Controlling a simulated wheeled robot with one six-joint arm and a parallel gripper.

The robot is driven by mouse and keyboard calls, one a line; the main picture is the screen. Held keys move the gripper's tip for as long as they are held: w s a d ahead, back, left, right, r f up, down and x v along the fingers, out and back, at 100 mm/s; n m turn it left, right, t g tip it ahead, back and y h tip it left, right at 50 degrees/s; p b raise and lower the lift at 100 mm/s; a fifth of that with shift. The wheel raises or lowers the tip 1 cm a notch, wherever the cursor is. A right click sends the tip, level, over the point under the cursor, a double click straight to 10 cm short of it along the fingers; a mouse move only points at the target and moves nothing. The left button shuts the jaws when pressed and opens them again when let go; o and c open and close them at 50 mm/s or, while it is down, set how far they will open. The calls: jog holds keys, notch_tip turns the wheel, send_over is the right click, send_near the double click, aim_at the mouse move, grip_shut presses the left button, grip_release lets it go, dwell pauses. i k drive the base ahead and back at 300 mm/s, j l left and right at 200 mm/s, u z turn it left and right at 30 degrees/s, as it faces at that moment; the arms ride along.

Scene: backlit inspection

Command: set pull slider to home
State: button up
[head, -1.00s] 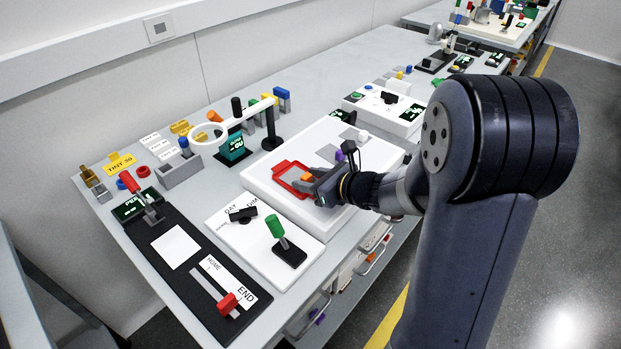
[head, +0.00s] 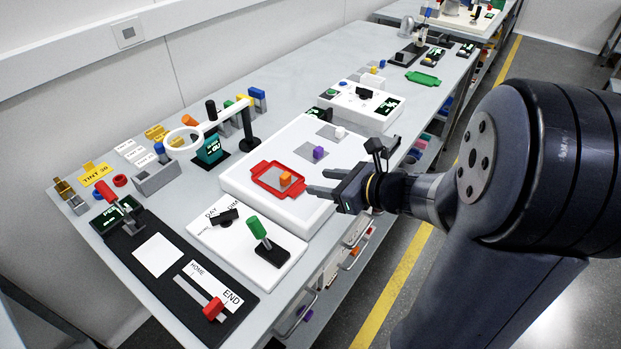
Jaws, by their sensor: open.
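The pull slider has a red knob (head: 213,309) on a pale track on a black panel (head: 168,288) at the near left of the bench. Its label plate (head: 215,285) reads HOME at the upper left end and END at the lower right end. The red knob stands at the END side. My gripper (head: 315,183) is open and empty, right of the red-rimmed tray and well apart from the slider, up and to the right of it. Its fingers point left.
A green-handled lever (head: 260,236) and a black knob (head: 225,218) stand on a white plate between slider and gripper. A red tray frame (head: 258,186) with an orange block (head: 285,179) lies on a white box. A ring-topped stand (head: 248,142) rises behind.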

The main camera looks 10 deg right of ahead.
aim_at(215, 308)
jog(key=u, duration=1.5)
